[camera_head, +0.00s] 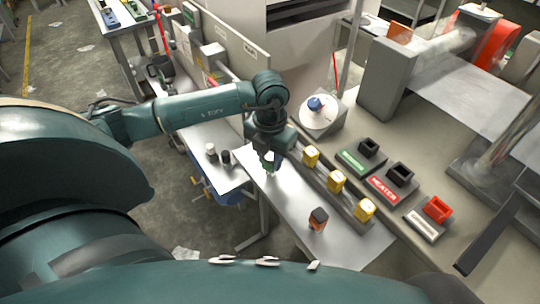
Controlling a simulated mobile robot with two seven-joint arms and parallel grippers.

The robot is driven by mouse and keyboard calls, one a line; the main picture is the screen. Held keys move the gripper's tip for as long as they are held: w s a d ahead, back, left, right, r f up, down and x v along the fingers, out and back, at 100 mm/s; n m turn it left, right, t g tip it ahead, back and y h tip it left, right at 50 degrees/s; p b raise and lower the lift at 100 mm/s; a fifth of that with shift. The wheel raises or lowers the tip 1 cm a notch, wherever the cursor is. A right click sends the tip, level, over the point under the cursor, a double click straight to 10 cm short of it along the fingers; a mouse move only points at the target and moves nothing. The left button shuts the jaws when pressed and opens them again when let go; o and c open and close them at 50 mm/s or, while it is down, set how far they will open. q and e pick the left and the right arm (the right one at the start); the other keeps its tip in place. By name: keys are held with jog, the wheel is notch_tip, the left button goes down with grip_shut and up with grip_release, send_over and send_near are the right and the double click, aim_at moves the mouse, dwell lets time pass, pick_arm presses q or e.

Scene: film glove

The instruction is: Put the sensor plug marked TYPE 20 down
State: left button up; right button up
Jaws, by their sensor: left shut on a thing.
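My left gripper (270,166) points down over the white work surface (345,245), near its far left end. It is shut on the sensor plug, which is mostly hidden by the fingers; I cannot read a TYPE 20 mark. I cannot tell whether the plug touches the surface. An orange plug with a dark top (318,218) stands upright on the white surface, apart from the gripper. My right gripper is not in view.
Yellow blocks (336,181) stand along a grey rail right of my gripper. Beyond are black sockets (400,175) with green and red labels and a red socket (437,209). Two small bottles (226,158) stand left. White surface between gripper and orange plug is clear.

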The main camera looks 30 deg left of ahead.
aim_at(270, 157)
pick_arm(q)
jog(key=shift+f, duration=0.15)
jog(key=o, duration=1)
jog(key=shift+c, duration=0.2)
notch_tip(270, 157, up, 12)
jog(key=b, duration=0.1)
jog(key=shift+r, duration=0.2)
